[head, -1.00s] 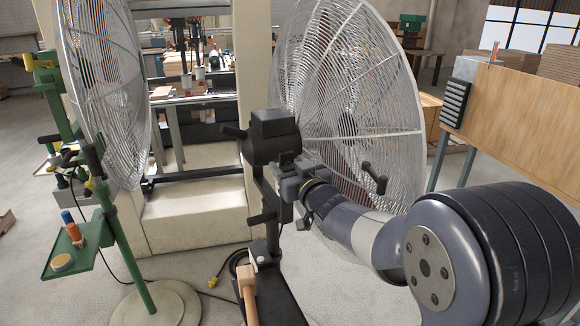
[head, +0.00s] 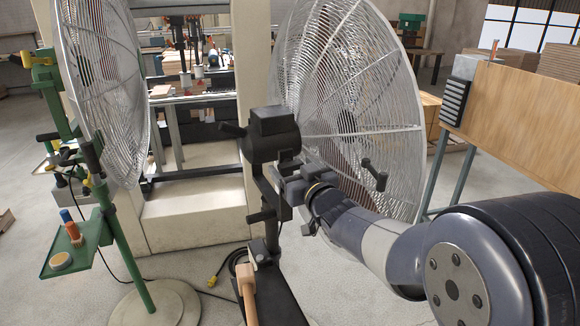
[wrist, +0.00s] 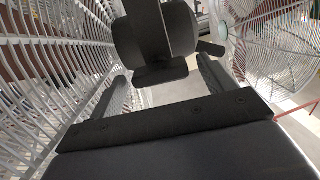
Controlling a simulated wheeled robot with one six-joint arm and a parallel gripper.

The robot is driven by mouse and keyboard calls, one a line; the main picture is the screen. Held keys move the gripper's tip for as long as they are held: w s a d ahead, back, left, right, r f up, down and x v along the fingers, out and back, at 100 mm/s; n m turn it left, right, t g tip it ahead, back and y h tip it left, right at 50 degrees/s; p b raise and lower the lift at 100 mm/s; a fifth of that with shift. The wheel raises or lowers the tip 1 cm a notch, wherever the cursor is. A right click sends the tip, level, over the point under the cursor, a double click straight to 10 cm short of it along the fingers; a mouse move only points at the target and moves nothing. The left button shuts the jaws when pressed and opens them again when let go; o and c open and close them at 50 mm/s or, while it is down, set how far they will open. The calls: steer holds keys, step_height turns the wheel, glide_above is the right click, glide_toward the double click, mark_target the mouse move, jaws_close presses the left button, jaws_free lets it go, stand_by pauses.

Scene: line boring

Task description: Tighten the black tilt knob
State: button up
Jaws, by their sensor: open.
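The large fan (head: 350,110) has a wire guard and a black motor housing (head: 272,135) on a dark post. The black tilt knob (head: 288,156) appears as a small dark piece on the housing's right side, partly hidden by my gripper. In the wrist view the knob (wrist: 160,74) looks like a flat black bar in front of the rounded housing (wrist: 155,30). My gripper (head: 284,170) is right beside it. In the wrist view my gripper (wrist: 163,86) is open, one finger on each side of the bar, with visible gaps.
The wire guard stands close behind my arm and fills the wrist view's left side. A second fan (head: 100,85) with a green stand is at left. A wooden panel (head: 525,115) is at right.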

steer(key=v, duration=0.8)
steer(key=shift+b, duration=0.4)
steer(key=p+x, duration=0.1)
steer(key=x, duration=0.9)
steer(key=shift+w+a+p, duration=0.2)
steer(key=shift+w+p, duration=0.15)
steer(key=shift+s+d, duration=0.1)
steer(key=shift+s, duration=0.05)
